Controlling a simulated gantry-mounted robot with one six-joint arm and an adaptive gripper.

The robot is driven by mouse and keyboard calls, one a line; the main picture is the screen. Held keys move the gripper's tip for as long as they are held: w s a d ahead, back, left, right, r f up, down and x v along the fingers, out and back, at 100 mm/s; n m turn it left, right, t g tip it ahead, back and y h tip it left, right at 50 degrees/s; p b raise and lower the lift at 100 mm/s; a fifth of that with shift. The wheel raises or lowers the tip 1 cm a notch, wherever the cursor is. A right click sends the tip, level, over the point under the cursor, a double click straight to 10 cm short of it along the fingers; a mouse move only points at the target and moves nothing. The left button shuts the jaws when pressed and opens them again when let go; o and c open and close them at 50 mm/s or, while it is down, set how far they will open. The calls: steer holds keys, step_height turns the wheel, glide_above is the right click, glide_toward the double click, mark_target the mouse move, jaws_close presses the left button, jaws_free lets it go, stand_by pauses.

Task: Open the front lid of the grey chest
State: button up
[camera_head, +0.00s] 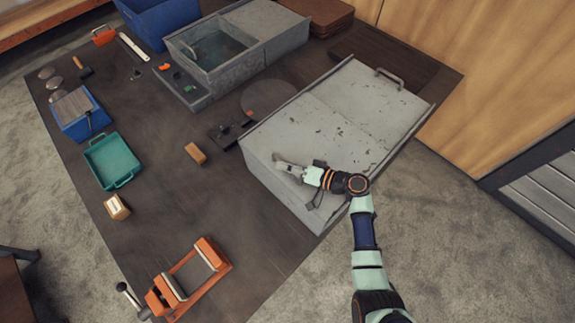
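The large grey chest (345,98) stands on the right side of the dark table. Its top is speckled with dark marks and has a seam across the middle, and both halves look closed. A metal handle (390,78) sits at its far end. A pale handle-like bar (287,165) shows at its near end. My gripper (308,175) is over the near part of the chest, close beside this bar. The fingertips are small and overlap the bar, so I cannot tell whether they touch it or are open. My wrist hides part of the near right edge.
A second grey chest (255,58) with an uncovered compartment stands at the back. An orange clamp-like frame (190,278), a teal tray (112,160), a wooden block (195,153) and a blue box (80,115) lie to the left. The table's front middle is mostly clear.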

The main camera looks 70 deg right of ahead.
jaws_close()
